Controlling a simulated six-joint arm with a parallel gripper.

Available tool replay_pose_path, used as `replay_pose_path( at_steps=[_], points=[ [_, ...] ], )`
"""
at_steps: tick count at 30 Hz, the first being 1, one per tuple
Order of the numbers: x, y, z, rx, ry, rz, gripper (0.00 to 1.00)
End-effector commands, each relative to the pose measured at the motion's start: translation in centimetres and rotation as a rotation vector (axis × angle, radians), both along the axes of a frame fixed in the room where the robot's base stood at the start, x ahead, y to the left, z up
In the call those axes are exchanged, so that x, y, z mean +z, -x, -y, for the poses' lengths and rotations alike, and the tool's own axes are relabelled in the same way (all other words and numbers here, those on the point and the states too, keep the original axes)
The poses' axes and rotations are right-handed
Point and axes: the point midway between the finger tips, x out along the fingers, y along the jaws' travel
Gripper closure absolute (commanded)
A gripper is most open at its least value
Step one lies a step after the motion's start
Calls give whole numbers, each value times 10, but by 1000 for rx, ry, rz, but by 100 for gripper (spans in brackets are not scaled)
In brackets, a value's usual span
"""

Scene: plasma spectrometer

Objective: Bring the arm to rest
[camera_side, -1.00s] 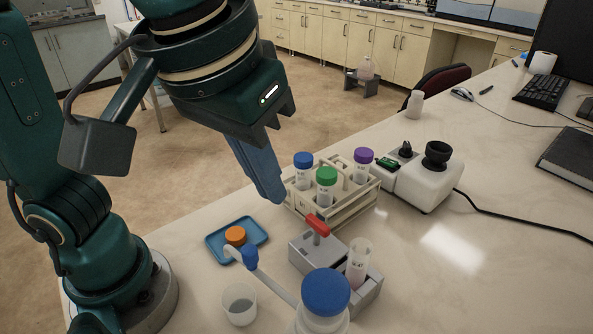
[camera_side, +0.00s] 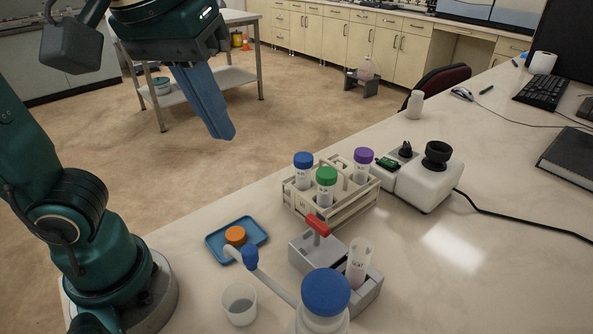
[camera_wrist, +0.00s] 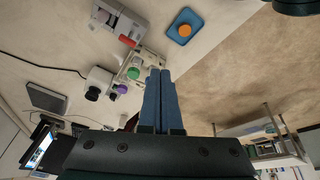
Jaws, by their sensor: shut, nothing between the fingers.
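My gripper (camera_side: 226,136) is high in the side view, up and to the left of the tube rack and clear of the bench objects. Its blue fingers are together with nothing between them. In the wrist view the shut fingers (camera_wrist: 160,72) point up the picture, with the rack beyond their tips. The rack (camera_side: 340,212) holds tubes with blue (camera_side: 303,160), green (camera_side: 326,175) and purple (camera_side: 363,156) caps. An orange cap (camera_side: 235,235) lies in the blue tray (camera_side: 256,230).
A grey block (camera_side: 310,258) with a red handle holds an uncapped tube (camera_side: 359,262). A blue-lidded bottle (camera_side: 325,300) and a clear cup (camera_side: 239,304) stand in front. A white mixer with a black cup (camera_side: 425,185) stands right of the rack.

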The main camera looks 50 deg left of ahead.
Motion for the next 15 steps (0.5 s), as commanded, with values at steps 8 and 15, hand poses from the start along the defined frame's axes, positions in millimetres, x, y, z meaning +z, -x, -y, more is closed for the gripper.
replay_pose_path(
  at_steps=[8,15],
  points=[
    [-58,15,-37,-112,4,48,100],
    [-101,16,-34,-359,-50,105,100]
  ],
)
